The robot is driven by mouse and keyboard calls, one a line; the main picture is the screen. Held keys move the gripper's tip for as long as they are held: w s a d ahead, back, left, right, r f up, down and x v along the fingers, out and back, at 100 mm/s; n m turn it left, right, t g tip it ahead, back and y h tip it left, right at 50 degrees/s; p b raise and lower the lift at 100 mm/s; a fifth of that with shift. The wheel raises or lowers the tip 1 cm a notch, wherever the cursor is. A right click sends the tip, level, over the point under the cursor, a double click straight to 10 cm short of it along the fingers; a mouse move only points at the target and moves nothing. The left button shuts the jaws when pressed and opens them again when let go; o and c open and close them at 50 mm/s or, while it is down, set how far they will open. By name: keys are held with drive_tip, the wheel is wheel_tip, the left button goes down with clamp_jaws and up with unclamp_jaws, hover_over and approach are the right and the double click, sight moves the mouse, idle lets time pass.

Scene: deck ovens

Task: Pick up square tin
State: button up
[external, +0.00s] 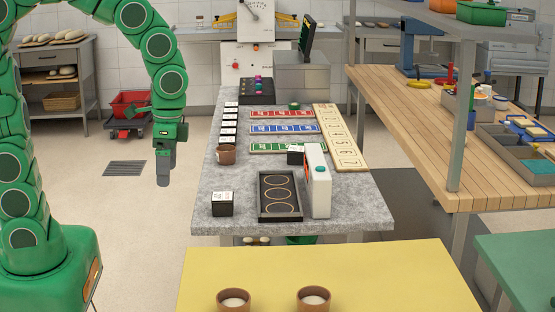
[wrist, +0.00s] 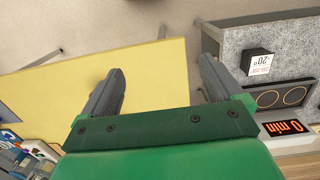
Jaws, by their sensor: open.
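My gripper (external: 165,168) hangs pointing down over the floor, left of the grey stone counter (external: 350,212), in the external view. In the wrist view its two grey fingers are spread apart, and my gripper (wrist: 162,78) holds nothing. I cannot single out a square tin with certainty in either view. Grey bins and trays stand on the wooden table at the right, where a grey tray (external: 507,142) holds small items. Their details are too small to tell.
The counter bears a small black cube (external: 222,204), a black plate with rings (external: 262,208), a white upright device (external: 318,180) and coloured strips. A yellow table (external: 350,272) with two brown cups stands in front. A wooden table (external: 440,110) stands right. Floor around my gripper is clear.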

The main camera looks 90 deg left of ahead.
drive_tip(key=w+a+f, duration=0.6)
drive_tip(key=w+a, duration=0.2)
drive_tip(key=a, duration=0.4)
drive_tip(key=t, duration=0.1)
hover_over(222, 196)
drive_tip(key=f, duration=0.4)
drive_tip(key=d+f, duration=0.1)
drive_tip(key=f, duration=0.1)
drive_tip(key=shift+s, duration=0.15)
drive_tip(key=shift+a+f, duration=0.4)
drive_tip(key=shift+f, duration=0.1)
drive_tip(key=shift+w+f, duration=0.2)
drive_tip(key=shift+f, duration=3.5)
drive_tip(key=c, duration=1.2)
